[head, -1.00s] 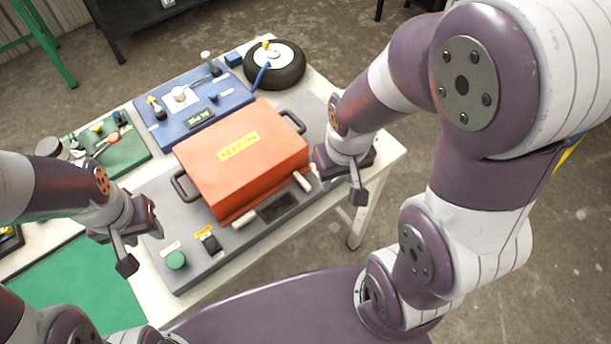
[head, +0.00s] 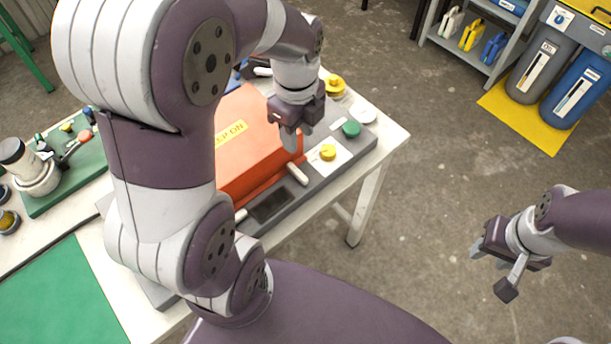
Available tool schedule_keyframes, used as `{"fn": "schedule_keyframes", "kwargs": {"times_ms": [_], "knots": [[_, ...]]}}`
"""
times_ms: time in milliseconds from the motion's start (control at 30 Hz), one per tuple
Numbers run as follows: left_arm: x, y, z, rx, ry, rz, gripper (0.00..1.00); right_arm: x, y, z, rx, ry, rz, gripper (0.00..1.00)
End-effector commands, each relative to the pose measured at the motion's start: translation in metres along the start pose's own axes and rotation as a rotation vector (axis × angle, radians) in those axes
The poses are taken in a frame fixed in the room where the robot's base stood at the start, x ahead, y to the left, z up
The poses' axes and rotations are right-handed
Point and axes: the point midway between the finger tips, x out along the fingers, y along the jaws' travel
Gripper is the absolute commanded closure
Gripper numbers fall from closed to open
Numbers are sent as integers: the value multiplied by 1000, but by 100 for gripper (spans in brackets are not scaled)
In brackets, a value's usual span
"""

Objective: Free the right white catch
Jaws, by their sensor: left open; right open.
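The right white catch (head: 298,174) is a short white lever at the front right of the orange box (head: 258,182). I cannot tell whether it is fastened. The left white catch (head: 240,215) shows at the box's lower front, partly behind my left arm. My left gripper (head: 290,138) is open, pointing down over the box's right end, a little behind the right catch; I see no contact with the catch. My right gripper (head: 492,272) is open and empty, out over the floor to the right of the table.
The grey base (head: 318,188) carries a yellow knob (head: 328,152) and a green button (head: 351,129) right of the box. A yellow-topped part (head: 334,84) stands behind. My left arm hides much of the table's left side. Bins (head: 540,62) stand far right; the floor between is clear.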

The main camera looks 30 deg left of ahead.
Motion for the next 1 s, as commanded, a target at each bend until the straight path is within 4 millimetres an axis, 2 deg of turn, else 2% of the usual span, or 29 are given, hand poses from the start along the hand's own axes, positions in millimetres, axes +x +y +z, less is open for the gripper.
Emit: {"fn": "schedule_keyframes", "kwargs": {"times_ms": [33,100,200,500,633,800,1000], "knots": [[5,-1,2,77,1,3,58,8,0,1,0,1,0,58],[6,-2,4,157,3,9,58,9,0,1,0,1,0,58],[17,-1,4,193,6,15,58,10,0,1,0,1,0,58],[92,0,4,190,6,16,58,18,0,2,0,1,0,58],[115,0,4,190,5,14,58,20,0,2,0,1,0,58],[127,0,4,190,4,11,58,21,0,2,0,1,0,58],[128,0,4,189,4,10,58,21,0,2,0,1,0,58]]}}
